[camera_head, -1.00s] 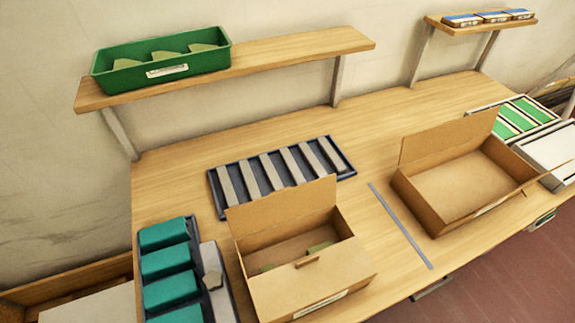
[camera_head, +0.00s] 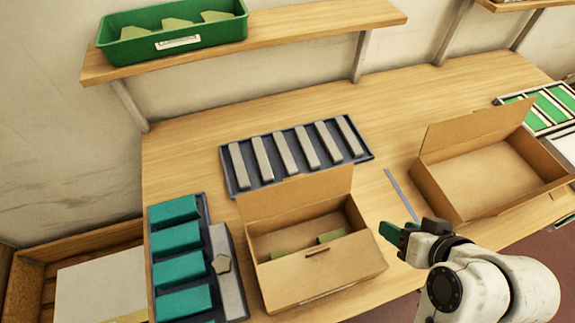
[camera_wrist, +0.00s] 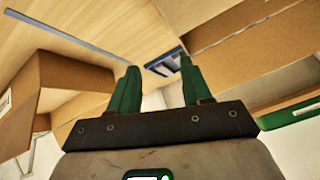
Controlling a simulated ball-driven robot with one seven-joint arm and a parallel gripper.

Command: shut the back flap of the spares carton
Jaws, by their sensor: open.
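Two brown cartons stand on the bench, each with its back flap raised, and I cannot tell by label which is the spares carton. The left carton (camera_head: 350,275) holds a few green pieces; its back flap (camera_head: 295,195) stands up and its front part is covered by a panel with a small tab. The right carton (camera_head: 440,195) looks empty; its back flap (camera_head: 478,133) leans up. My gripper (camera_head: 392,232) is open and empty, between the two cartons, near the left carton's right side. In the wrist view its two green fingers (camera_wrist: 160,80) are spread apart.
A dark tray of grey bars (camera_head: 228,160) lies behind the left carton, and a tray of teal blocks (camera_head: 206,212) stands to its left. A shelf (camera_head: 300,28) with a green bin (camera_head: 172,47) hangs above. A grey strip (camera_head: 402,195) marks the clear bench between cartons.

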